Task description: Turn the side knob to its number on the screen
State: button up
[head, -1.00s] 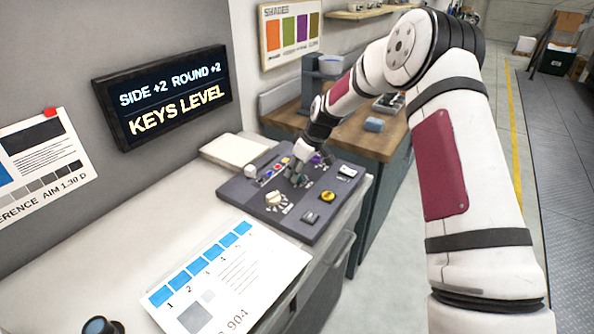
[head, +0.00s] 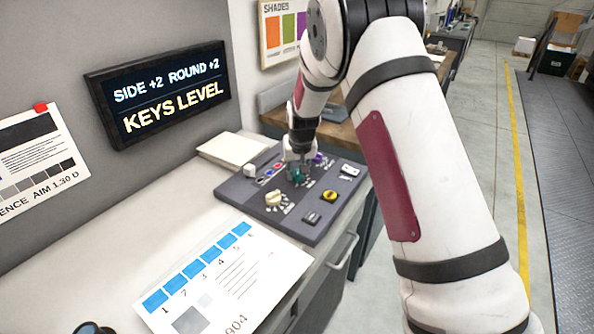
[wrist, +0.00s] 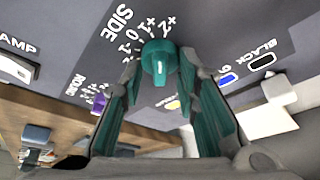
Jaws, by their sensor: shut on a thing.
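The screen (head: 165,95) on the wall reads "SIDE +2 ROUND +2" and "KEYS LEVEL". The teal side knob (wrist: 159,62) stands beside the printed word SIDE and its scale of numbers in the wrist view. A short white mark shows on the knob; I cannot tell which number it points to. My gripper (wrist: 160,75) is shut on this knob, with a teal-padded finger on each side. In the head view my gripper (head: 298,163) comes down from above onto the dark control panel (head: 245,211), partly hiding the knob.
A purple knob (head: 318,159) stands close behind my gripper, by the ROUND label in the wrist view. A cream knob (head: 273,199), a yellow button (head: 330,196) and switches share the panel. A printed card (head: 215,275) lies in front.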

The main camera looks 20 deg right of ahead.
jog(key=shift+m+h, duration=0.5)
jog(key=shift+m, duration=0.6)
jog(key=o, duration=1.1)
jog(key=shift+c, duration=0.2)
jog(key=v, duration=1.2)
jog(key=shift+w+r, duration=0.1)
